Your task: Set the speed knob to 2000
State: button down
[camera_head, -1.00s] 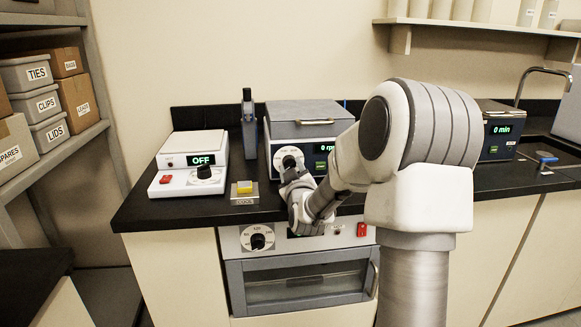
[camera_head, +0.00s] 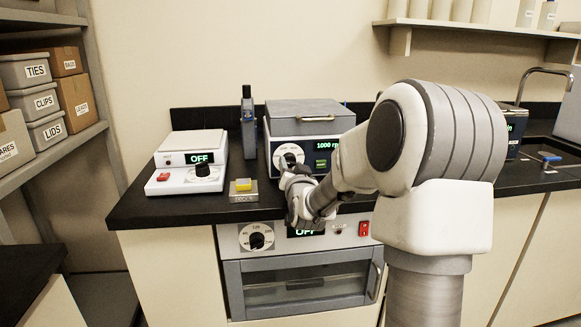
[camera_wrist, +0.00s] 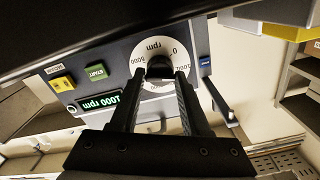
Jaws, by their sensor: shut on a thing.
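The speed knob (camera_head: 289,160) is a dark knob on a white round dial, on the front of the dark blue machine with a grey lid (camera_head: 305,107). Its lit display (camera_head: 328,145) reads 1000 rpm. The display (camera_wrist: 101,103) reads 1000 rpm there too. My gripper (camera_wrist: 160,73) is shut on the knob. The fingers hide part of the knob and lower dial; the pointer is not clear.
A green START button (camera_wrist: 96,72) and a yellow button (camera_wrist: 62,83) are on the same panel. A white device reading OFF (camera_head: 190,160) and a yellow-topped block (camera_head: 243,187) stand to the left. An oven (camera_head: 300,285) with its own knob is below.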

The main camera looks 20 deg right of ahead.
jog(key=m+b, duration=0.1)
jog(key=m, duration=0.4)
jog(key=m+b, duration=0.1)
jog(key=m, duration=0.3)
jog(key=shift+m, duration=0.4)
jog(key=shift+c, duration=1.9)
grip_release()
jog(key=shift+b+v, duration=0.3)
jog(key=shift+v, duration=3.75)
jog(key=shift+s, duration=0.1)
